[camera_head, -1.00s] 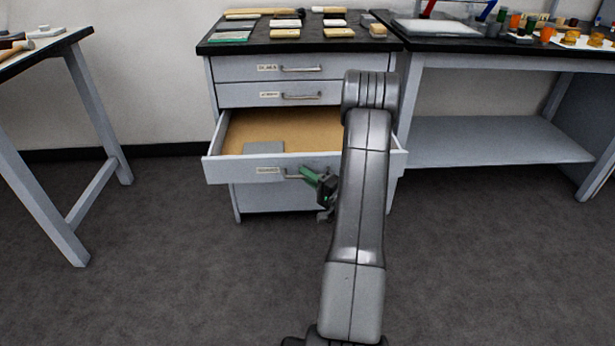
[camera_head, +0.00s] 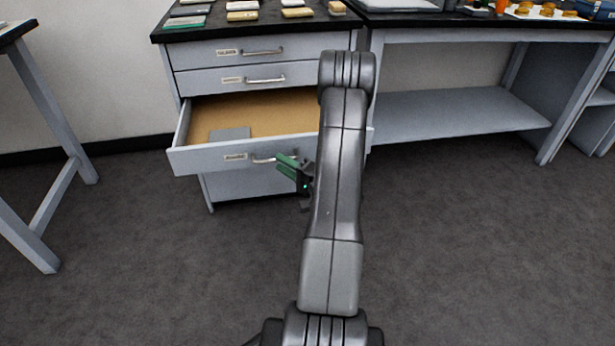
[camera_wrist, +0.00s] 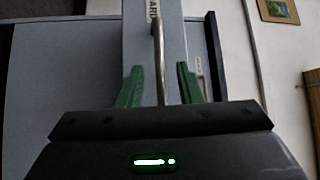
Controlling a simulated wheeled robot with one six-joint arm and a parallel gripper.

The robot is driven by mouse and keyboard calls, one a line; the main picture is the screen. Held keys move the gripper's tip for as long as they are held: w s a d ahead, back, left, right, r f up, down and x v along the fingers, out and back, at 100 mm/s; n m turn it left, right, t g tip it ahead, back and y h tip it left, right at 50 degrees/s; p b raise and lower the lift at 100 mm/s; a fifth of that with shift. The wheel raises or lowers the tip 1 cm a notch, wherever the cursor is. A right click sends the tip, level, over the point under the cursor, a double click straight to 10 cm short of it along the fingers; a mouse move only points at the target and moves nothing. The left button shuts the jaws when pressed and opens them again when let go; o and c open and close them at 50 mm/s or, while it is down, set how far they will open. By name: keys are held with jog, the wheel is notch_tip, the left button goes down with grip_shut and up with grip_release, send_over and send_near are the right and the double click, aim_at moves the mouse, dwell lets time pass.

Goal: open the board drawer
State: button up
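The third drawer down (camera_head: 200,160) of the grey cabinet stands pulled well out, its brown inside showing. A flat grey piece (camera_head: 230,133) lies inside at the front. The drawer front has a small label (camera_head: 236,157) and a metal bar handle (camera_head: 264,160). My gripper (camera_head: 285,165) is at the handle's right part. In the wrist view, the green fingers of my gripper (camera_wrist: 160,88) are apart, one on each side of the handle (camera_wrist: 159,50), with gaps beside the bar. The label shows only partly there, ending hidden.
Two closed drawers (camera_head: 245,77) are above the open one. Flat blocks (camera_head: 242,15) lie on the black cabinet top. A bench with a lower shelf (camera_head: 450,112) stands at right, another table (camera_head: 45,130) at left. The floor in front is clear.

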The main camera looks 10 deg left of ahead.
jog(key=p+v, duration=0.1)
jog(key=v, duration=0.9)
jog(key=shift+d+p, duration=0.3)
jog(key=shift+p, duration=0.05)
jog(key=shift+a, duration=0.1)
jog(key=b+x, duration=0.2)
jog(key=x, duration=1.1)
jog(key=shift+a+b, duration=0.3)
jog(key=shift+b, duration=0.05)
